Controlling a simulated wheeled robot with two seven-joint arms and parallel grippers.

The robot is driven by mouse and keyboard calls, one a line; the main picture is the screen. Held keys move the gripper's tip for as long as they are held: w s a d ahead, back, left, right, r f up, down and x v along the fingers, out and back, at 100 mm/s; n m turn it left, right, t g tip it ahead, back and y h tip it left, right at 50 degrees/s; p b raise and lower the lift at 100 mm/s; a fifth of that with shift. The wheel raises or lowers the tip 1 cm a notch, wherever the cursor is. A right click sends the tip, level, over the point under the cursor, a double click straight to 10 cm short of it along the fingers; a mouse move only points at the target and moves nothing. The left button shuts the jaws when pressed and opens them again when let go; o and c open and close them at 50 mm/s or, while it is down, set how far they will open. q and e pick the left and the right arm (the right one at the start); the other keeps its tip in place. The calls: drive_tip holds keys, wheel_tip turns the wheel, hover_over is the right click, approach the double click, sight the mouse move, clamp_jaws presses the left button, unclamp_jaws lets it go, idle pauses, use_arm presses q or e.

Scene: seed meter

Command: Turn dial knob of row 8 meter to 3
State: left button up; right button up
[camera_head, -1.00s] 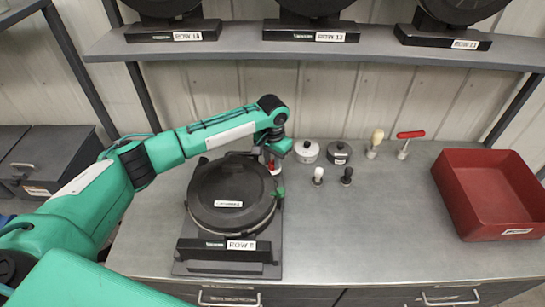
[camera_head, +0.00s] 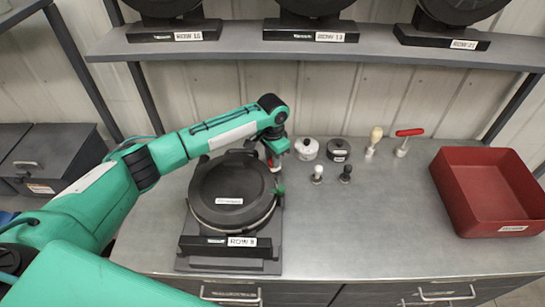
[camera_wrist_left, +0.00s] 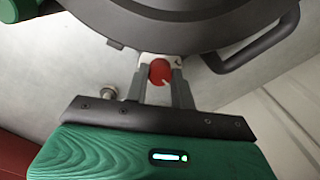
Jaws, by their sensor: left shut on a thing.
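The row 8 meter (camera_head: 228,192) is a dark round housing with a closed lid, standing on a base labelled "ROW 8" (camera_head: 242,241) on the bench. My left gripper (camera_head: 273,161) reaches down at its far right side. In the left wrist view, its two grey fingers are shut on the red dial knob (camera_wrist_left: 160,72), which has a pale pointer line. The dark housing (camera_wrist_left: 175,18) fills the top of that view. The dial's numbers cannot be read. My right gripper is out of view.
Right of the meter on the bench stand a white canister (camera_head: 307,149), a dark canister (camera_head: 339,150), small knobbed tools (camera_head: 317,174) and a red T-handle tool (camera_head: 405,140). A red bin (camera_head: 492,190) is at far right. Other meters stand on the shelf (camera_head: 380,45). The front middle bench is clear.

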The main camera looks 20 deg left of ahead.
use_arm(q)
drive_tip(key=o, duration=1)
wheel_tip(320, 180, up, 6)
drive_tip(key=b, duration=0.2)
drive_tip(key=shift+r+b, duration=0.25)
drive_tip(key=shift+b, duration=0.1)
drive_tip(key=shift+r, duration=0.55)
